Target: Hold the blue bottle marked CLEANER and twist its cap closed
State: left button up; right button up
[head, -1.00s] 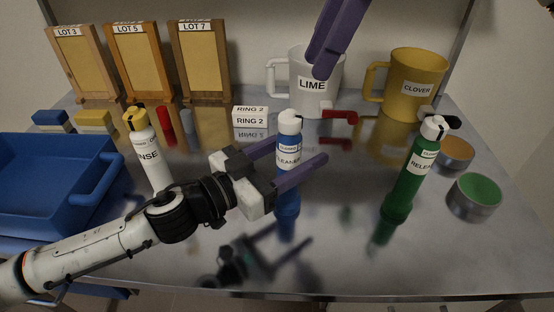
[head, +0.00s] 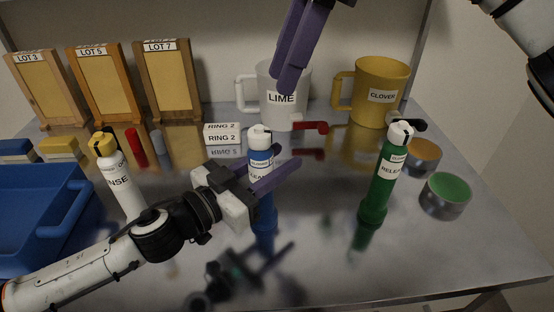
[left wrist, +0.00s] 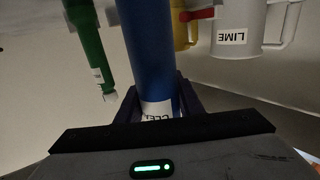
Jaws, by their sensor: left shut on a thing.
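The blue bottle marked CLEANER (head: 262,212) stands upright on the shiny bench, with a white cap (head: 259,138) on top. My left gripper (head: 274,168) is shut on the bottle's upper body, below the cap, one finger on each side; the fingers partly cover the label. In the left wrist view the blue bottle (left wrist: 152,50) appears upside down between the fingers, part of its label showing. My right gripper (head: 286,88) hangs above and behind the bottle, in front of the LIME mug, apart from the cap. Its purple fingers overlap in view, so their gap is unclear.
A green bottle (head: 382,185) stands to the right, near green (head: 446,190) and orange (head: 423,153) round tins. A white bottle (head: 124,187) and a blue tray (head: 75,230) are at left. The LIME (head: 300,108) and yellow CLOVER (head: 382,85) mugs stand behind. The front right bench is clear.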

aim_at(260, 127)
jog(key=o, duration=0.3)
jog(key=shift+o, duration=0.4)
jog(key=shift+a+n, duration=0.1)
jog(key=shift+n, duration=0.2)
jog(key=a+r+n+h, duration=0.3)
jog(key=a+n+h, duration=0.1)
jog(key=n, duration=1.1)
jog(key=shift+t, duration=0.3)
jog(key=f, duration=1.2)
jog(key=shift+s+f, duration=0.1)
jog(key=shift+s, duration=0.2)
jog(key=c, duration=1)
